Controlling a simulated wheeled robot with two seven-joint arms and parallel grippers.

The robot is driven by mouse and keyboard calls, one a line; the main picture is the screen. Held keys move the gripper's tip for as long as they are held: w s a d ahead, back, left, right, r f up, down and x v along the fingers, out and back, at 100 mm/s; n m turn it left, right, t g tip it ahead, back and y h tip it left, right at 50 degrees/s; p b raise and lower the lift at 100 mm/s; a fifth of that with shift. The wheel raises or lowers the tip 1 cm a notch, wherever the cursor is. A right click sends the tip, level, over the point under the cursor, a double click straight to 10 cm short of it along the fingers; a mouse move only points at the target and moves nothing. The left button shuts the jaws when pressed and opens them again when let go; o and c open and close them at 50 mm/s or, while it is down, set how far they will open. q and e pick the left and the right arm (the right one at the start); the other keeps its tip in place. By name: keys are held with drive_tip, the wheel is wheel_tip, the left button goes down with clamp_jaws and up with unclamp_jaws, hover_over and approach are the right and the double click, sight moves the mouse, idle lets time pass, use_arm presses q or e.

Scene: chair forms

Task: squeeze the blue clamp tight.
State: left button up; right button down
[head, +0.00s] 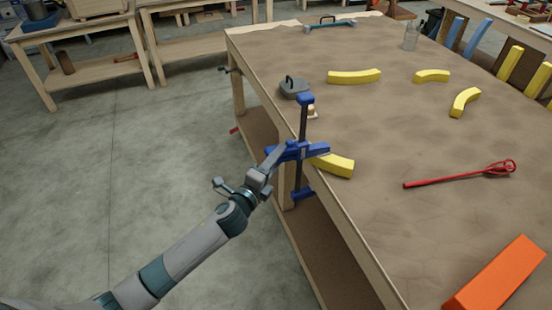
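The blue clamp (304,124) stands upright at the left edge of the workbench, with a dark bar, a blue end piece at the top and another at the bottom. Its blue middle part (314,151) sits around the height of the bench edge. My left gripper (278,157) reaches in from the lower left and meets or overlaps the left side of the middle part. I cannot tell whether its fingers touch or are closed on the clamp. My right gripper is not in view.
The sand-coloured workbench (390,135) holds a yellow curved piece (335,166) beside the clamp, more yellow pieces, a grey handled block (293,88), a red tool (455,176) and an orange block (498,276). Open floor (110,190) lies to the left.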

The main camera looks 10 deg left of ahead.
use_arm(q)
drive_tip(key=o, duration=0.3)
drive_tip(key=shift+f+b, duration=0.3)
drive_tip(key=shift+f, duration=0.1)
idle(0.3)
drive_tip(key=shift+w+a+r, duration=0.1)
drive_tip(key=shift+w, duration=0.1)
drive_tip(key=shift+w+a, duration=0.15)
drive_tip(key=shift+w, duration=0.25)
drive_tip(key=shift+c, duration=0.3)
clamp_jaws()
drive_tip(key=shift+s, duration=0.1)
